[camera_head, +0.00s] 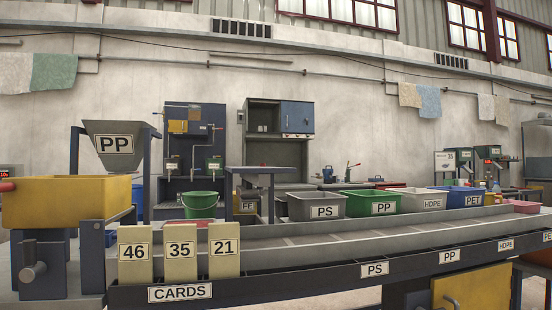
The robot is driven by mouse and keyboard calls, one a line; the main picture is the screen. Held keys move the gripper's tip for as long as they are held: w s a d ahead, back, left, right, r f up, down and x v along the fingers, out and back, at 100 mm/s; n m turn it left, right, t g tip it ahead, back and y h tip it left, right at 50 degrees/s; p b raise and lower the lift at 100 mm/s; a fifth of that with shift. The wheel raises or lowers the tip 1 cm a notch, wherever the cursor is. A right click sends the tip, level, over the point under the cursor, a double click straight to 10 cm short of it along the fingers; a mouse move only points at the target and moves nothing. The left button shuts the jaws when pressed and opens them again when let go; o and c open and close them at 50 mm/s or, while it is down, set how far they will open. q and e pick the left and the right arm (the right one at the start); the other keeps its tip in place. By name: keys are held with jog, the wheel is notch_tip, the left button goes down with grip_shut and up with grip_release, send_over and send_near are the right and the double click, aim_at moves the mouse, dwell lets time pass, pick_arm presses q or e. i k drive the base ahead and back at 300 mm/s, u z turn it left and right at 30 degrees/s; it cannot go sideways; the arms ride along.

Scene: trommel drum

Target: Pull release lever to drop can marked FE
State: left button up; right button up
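A label reading FE (248,206) shows on a small yellowish container behind the long trough, under a grey stand; much of the container is hidden. No can is clearly visible. A red handle end (7,187) pokes in at the left edge beside a yellow box (66,203); whether it is the release lever I cannot tell. A dark block with a grey metal handle (31,268) sits below the yellow box. A grey hopper marked PP (116,142) stands above and behind the box. Neither of my grippers is in view.
A long grey trough (340,237) crosses the front. Bins marked PS (305,206), PP (374,203), HDPE (425,201) and PET (461,197) stand behind it. Cards 46, 35 and 21 stand in a CARDS holder (220,291). A green bucket (200,204) is behind.

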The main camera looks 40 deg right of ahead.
aim_at(261, 192)
jog(key=k, duration=0.25)
jog(key=z, duration=1.05)
